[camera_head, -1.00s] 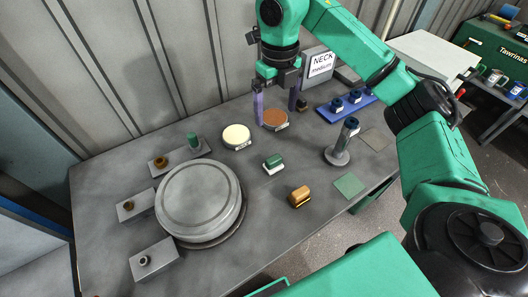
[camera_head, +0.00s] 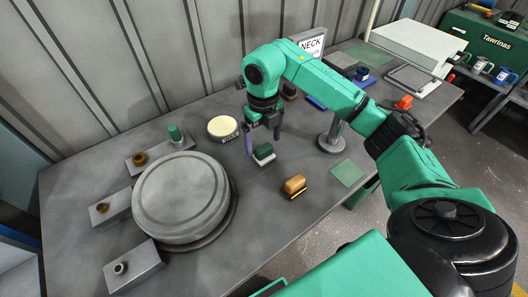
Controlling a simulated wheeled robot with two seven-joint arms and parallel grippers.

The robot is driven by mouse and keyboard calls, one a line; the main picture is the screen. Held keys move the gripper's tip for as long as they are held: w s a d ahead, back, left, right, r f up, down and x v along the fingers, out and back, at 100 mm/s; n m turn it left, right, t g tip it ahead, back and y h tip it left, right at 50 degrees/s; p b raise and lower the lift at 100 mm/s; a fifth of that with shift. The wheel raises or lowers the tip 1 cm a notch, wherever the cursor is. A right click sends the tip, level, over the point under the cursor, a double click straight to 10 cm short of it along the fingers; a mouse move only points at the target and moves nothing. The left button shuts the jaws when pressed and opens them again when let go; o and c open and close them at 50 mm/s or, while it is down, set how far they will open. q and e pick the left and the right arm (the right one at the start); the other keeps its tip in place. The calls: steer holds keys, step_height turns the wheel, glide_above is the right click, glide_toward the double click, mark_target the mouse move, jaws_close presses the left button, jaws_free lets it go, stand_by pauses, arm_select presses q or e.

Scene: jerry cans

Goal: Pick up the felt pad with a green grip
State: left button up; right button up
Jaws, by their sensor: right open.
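The felt pad with a green grip (camera_head: 263,153) is a small block with a pale base and a dark green top. It sits on the grey table right of the large round grey disc. My right gripper (camera_head: 263,143) is open above the pad, its two purple fingers pointing down. One finger is at the pad's left side, the other at its upper right. I cannot tell whether either touches the pad. My left gripper is not in view.
An orange-brown block (camera_head: 294,186) stands just in front of the pad. A cream-topped round tin (camera_head: 222,127) is behind left. A grey post on a round base (camera_head: 331,140) stands to the right, near a flat green square (camera_head: 347,173).

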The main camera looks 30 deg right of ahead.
mark_target(264, 147)
step_height(264, 147, down, 4)
steer(key=shift+d+f+p, duration=0.15)
steer(key=shift+p, duration=0.7)
steer(key=shift+f, duration=0.2)
steer(key=c, duration=1.4)
steer(key=r+b, duration=0.1)
steer(key=r, duration=0.3)
steer(key=r+b, duration=0.1)
steer(key=r, duration=0.2)
steer(key=shift+w+r, duration=0.2)
steer(key=shift+r, duration=0.15)
steer(key=r+p, duration=0.1)
steer(key=r, duration=0.5)
steer(key=r+p, duration=0.1)
steer(key=r, duration=0.5)
steer(key=shift+s+r+p, duration=0.2)
steer(key=shift+r+p, duration=0.05)
steer(key=shift+p, duration=0.1)
steer(key=o, duration=0.7)
steer(key=shift+w+f, duration=0.1)
steer(key=c, duration=0.5)
